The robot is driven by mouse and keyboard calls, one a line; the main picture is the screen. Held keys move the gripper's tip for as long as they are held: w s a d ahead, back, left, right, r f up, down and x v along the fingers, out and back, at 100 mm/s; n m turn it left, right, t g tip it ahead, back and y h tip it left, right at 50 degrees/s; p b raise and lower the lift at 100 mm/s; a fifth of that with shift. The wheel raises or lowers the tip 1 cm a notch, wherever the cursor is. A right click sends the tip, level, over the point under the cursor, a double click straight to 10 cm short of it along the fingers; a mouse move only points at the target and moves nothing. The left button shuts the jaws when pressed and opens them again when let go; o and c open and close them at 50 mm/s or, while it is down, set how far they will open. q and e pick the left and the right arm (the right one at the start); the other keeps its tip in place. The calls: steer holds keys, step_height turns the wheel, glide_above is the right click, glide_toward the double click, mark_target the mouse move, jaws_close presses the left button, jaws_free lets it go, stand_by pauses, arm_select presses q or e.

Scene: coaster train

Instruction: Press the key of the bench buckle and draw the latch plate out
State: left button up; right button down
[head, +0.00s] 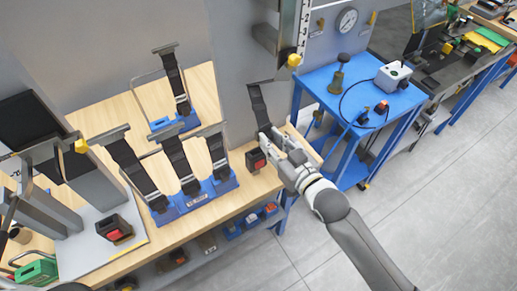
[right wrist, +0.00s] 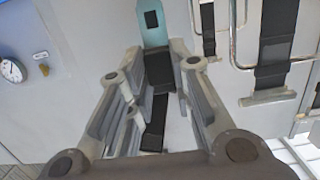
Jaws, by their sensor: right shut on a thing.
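The bench buckle (head: 256,160), a black block with a red key, sits at the right end of the wooden bench. My right gripper (head: 273,140) is just beside it on the right, above the bench edge. A black strap (head: 259,105) runs down from the wall to this gripper. In the right wrist view the fingers (right wrist: 158,72) are shut on the black latch plate (right wrist: 158,66), with strap behind it. A pale plate with a dark square (right wrist: 152,36) shows beyond the fingertips. My left gripper is not in view.
Several black straps on blue bases (head: 192,200) stand on the bench to the left. Another red-keyed buckle (head: 115,229) lies on a pale board. Floor is free at the lower right.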

steer(key=w+d, duration=0.3)
steer(key=d, duration=0.2)
steer(key=shift+w+b, duration=0.3)
steer(key=shift+w, duration=0.1)
stand_by(1.5)
step_height(320, 180, down, 10)
steer(key=b, duration=0.7)
steer(key=c, duration=1.2)
jaws_free()
steer(key=v, duration=1.2)
steer(key=shift+f, duration=0.1)
